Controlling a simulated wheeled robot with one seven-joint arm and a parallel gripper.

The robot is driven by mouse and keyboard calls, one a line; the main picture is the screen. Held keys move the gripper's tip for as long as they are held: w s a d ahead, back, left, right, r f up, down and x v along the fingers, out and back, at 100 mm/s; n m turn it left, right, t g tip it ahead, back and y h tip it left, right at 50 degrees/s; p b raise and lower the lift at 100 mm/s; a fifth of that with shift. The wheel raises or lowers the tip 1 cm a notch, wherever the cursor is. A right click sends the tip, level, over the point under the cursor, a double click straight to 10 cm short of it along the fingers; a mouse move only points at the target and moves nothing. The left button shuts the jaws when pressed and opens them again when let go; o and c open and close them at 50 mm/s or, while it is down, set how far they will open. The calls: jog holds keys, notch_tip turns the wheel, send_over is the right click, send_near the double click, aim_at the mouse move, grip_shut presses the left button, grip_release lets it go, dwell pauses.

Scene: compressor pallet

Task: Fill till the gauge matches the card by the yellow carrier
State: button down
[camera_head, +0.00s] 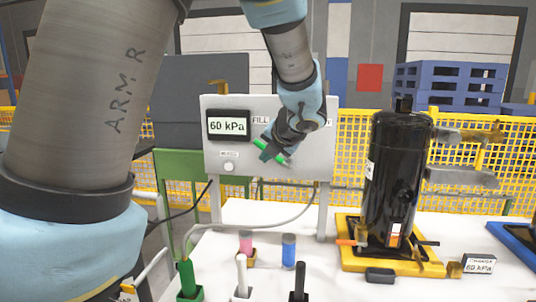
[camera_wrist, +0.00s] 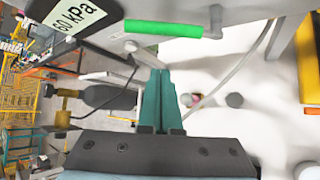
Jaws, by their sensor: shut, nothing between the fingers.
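The gauge (camera_head: 228,125) on the grey panel reads 60 kPa; it also shows in the wrist view (camera_wrist: 78,15). The card (camera_head: 480,264) beside the yellow carrier (camera_head: 352,262) reads "CHARGE 60 kPa". The black compressor (camera_head: 392,175) stands upright on the carrier. A green lever handle (camera_wrist: 163,29) lies crosswise beyond my fingertips in the wrist view. My gripper (camera_head: 269,153) is in front of the panel by the handle, shut and empty. In the wrist view my teal fingers (camera_wrist: 160,75) are together, with a visible gap to the handle. The FILL lettering is partly hidden by my arm.
A white knob (camera_head: 229,166) sits below the gauge. Green, white and black connectors stand at the table's front, with pink and blue cylinders (camera_head: 289,250) behind. A hose (camera_head: 290,222) runs from the panel. A blue tray (camera_head: 518,240) is at right.

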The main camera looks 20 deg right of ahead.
jog(key=w+d+f+p, duration=0.1)
jog(key=w+p, duration=0.1)
jog(key=w, duration=0.3)
jog(key=shift+w+d+f, duration=0.3)
jog(key=shift+w+d, duration=0.05)
jog(key=shift+d, duration=0.05)
jog(key=shift+s+d+r+y+p, duration=0.15)
jog(key=shift+d+r+y+p, duration=0.3)
jog(key=shift+p, duration=0.6)
